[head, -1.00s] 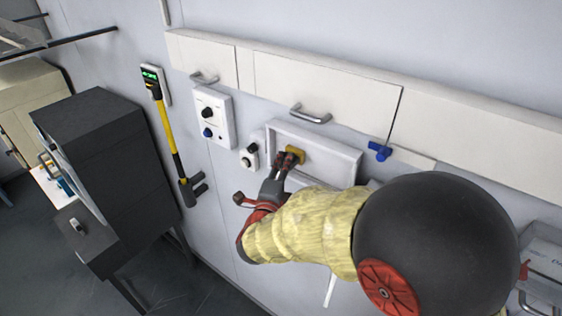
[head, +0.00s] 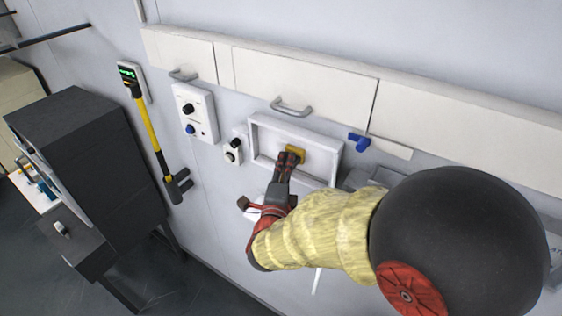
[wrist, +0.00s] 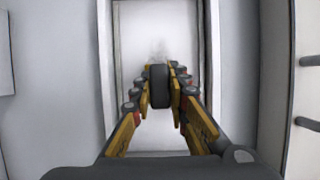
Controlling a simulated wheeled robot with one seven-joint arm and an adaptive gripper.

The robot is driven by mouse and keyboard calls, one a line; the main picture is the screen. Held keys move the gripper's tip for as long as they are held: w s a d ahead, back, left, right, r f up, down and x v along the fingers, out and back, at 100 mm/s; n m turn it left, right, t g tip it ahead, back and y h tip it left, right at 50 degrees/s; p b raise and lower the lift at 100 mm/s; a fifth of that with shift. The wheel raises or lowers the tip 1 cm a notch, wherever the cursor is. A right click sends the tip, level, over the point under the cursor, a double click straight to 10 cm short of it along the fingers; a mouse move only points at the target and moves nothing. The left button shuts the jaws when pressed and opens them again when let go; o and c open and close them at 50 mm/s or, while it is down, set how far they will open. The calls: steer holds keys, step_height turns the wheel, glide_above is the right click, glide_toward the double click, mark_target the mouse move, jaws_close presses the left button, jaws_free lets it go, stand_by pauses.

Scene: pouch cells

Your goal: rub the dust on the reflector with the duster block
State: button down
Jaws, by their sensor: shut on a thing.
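The reflector (head: 321,158) is a pale panel in a raised white frame on the wall. It also fills the middle of the wrist view (wrist: 135,40). A faint grey dust smudge (wrist: 160,50) shows on it just beyond my fingertips. My gripper (head: 288,161) is shut on the duster block (head: 295,151), which shows a yellow face in the head view and a dark grey side in the wrist view (wrist: 160,88). The block is at the panel, near its middle. I cannot tell whether it touches the surface.
A small knob box (head: 233,149) and a larger control box (head: 196,112) are left of the reflector. A blue valve handle (head: 359,142) is close on its right. Cupboards with a metal handle (head: 291,107) run above. A yellow-handled tool (head: 150,128) hangs further left.

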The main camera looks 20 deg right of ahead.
steer(key=shift+w, duration=0.1)
steer(key=w+a, duration=0.4)
steer(key=w, duration=0.1)
steer(key=shift+w+a, duration=0.2)
steer(key=shift+w, duration=0.2)
stand_by(0.5)
steer(key=shift+s+a, duration=0.1)
steer(key=shift+s+a, duration=0.9)
steer(key=shift+a, duration=0.3)
steer(key=shift+s+a, duration=0.85)
steer(key=shift+a, duration=0.3)
steer(key=shift+s+a, duration=0.45)
steer(key=shift+a, duration=0.15)
steer(key=shift+s+a, duration=0.4)
steer(key=shift+a, duration=0.2)
